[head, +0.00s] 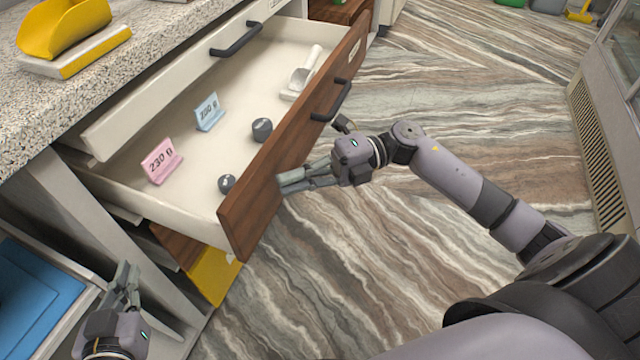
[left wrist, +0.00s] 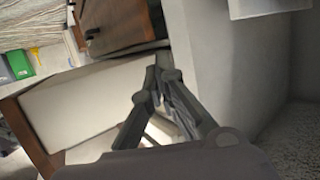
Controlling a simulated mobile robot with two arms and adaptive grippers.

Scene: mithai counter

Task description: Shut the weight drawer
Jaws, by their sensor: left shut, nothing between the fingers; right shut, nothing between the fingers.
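The weight drawer (head: 112,188) is pulled well out from under the counter. Its brown wooden front (head: 262,199) has a dark bar handle (head: 331,101). Inside are dark weights (head: 262,129), a pink "230 g" card (head: 161,160), a light blue card (head: 209,112) and a white scoop (head: 302,79). My right gripper (head: 281,184) is shut and empty, its fingertips at the outer face of the front; I cannot tell whether they touch. My left gripper (head: 127,272) is shut and empty, low beside the counter's side panel; its fingers show in the left wrist view (left wrist: 157,72).
A cream drawer front (head: 185,80) with a dark handle sits above the open drawer. A yellow panel (head: 212,275) shows below the drawer. Blue items (head: 32,295) lie at lower left. The striped floor (head: 450,90) is clear.

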